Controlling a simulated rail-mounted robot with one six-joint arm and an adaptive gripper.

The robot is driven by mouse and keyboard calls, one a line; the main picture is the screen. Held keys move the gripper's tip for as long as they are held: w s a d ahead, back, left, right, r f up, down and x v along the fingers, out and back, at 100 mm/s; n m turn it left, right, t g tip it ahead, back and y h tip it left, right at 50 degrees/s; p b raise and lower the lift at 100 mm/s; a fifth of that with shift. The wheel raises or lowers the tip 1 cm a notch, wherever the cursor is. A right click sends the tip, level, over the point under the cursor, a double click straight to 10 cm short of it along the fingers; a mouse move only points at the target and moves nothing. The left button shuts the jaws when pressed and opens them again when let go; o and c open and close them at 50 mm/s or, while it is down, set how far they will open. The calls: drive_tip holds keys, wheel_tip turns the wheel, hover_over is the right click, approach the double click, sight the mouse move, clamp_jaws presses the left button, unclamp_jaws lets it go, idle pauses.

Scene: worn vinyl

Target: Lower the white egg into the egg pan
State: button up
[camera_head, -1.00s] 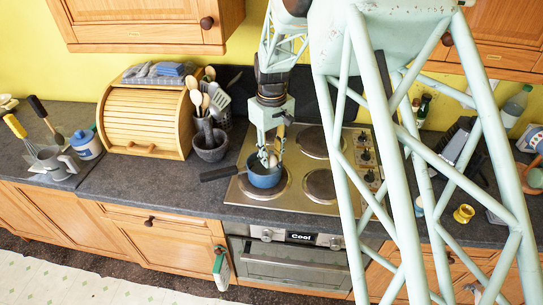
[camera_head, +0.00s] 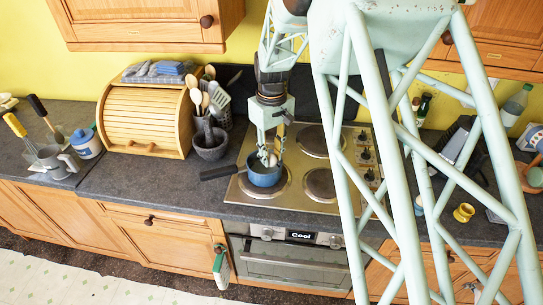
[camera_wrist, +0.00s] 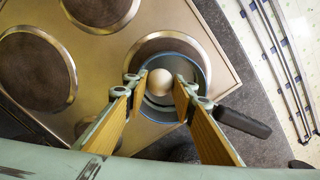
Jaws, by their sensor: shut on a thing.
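The blue egg pan (camera_head: 263,175) stands on the front left hotplate of the stove, its dark handle (camera_head: 219,173) pointing left. In the wrist view the pan (camera_wrist: 193,56) lies behind the egg, with its handle (camera_wrist: 243,122) to the lower right. The white egg (camera_wrist: 160,82) is between the wooden-faced fingertips of my gripper (camera_wrist: 159,88), which is shut on it. In the head view my gripper (camera_head: 269,155) points down over the pan, with its fingertips at about the rim. Whether the egg touches the pan's bottom cannot be told.
A dark mortar (camera_head: 210,144) stands left of the stove, near the wooden bread bin (camera_head: 146,122). The other hotplates (camera_head: 320,184) are bare. A small yellow cup (camera_head: 463,213) stands on the counter at the right.

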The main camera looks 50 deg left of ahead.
drive_tip(key=shift+f+b, duration=0.35)
drive_tip(key=shift+f, duration=0.45)
idle(0.9)
drive_tip(key=o, duration=0.9)
drive_tip(key=shift+r, duration=0.15)
drive_tip(key=shift+r, duration=3.6)
